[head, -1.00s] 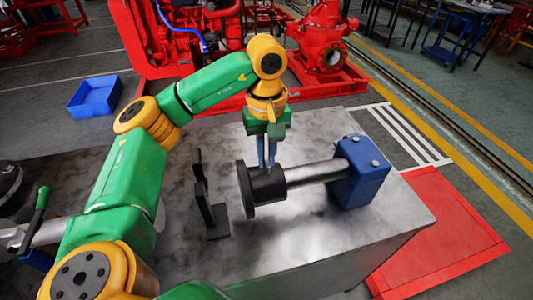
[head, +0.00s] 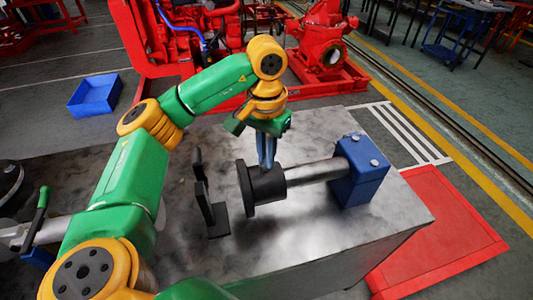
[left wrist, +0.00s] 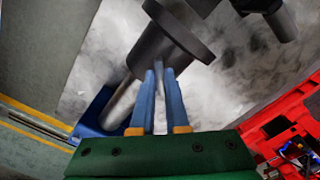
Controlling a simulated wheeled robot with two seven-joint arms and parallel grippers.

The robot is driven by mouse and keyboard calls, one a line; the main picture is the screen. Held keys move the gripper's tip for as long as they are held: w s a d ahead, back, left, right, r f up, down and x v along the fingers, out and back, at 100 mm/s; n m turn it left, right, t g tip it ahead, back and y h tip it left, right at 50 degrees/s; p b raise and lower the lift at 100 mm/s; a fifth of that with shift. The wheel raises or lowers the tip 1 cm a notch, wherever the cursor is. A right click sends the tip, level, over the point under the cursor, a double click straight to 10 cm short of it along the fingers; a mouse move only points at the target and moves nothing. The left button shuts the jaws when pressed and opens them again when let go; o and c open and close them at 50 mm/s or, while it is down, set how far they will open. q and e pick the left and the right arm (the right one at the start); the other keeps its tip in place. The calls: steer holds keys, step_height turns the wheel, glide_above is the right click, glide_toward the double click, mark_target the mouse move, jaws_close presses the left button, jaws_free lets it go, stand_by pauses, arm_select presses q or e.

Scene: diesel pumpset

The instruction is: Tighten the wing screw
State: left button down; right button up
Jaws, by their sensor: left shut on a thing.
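A black flanged hub (head: 266,185) sits on a steel shaft (head: 310,172) that runs into a blue bearing block (head: 360,172) on the metal bench. My left gripper (head: 267,164) points down onto the top of the hub, its blue fingers close together. In the left wrist view the fingertips (left wrist: 164,68) meet at the side of the black hub (left wrist: 165,45). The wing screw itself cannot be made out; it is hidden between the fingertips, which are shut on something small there. My right gripper is not in view.
A black upright bracket (head: 210,205) stands left of the hub. A shaft end with a green-handled lever (head: 40,208) is at the far left. The bench front is clear.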

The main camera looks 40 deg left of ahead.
arm_select(q)
steer(key=shift+m, duration=0.5)
steer(key=c, duration=0.9)
jaws_free()
step_height(320, 180, up, 6)
steer(key=shift+r+p, duration=0.25)
steer(key=shift+p, duration=0.75)
steer(key=shift+r, duration=0.4)
steer(key=shift+f, duration=0.1)
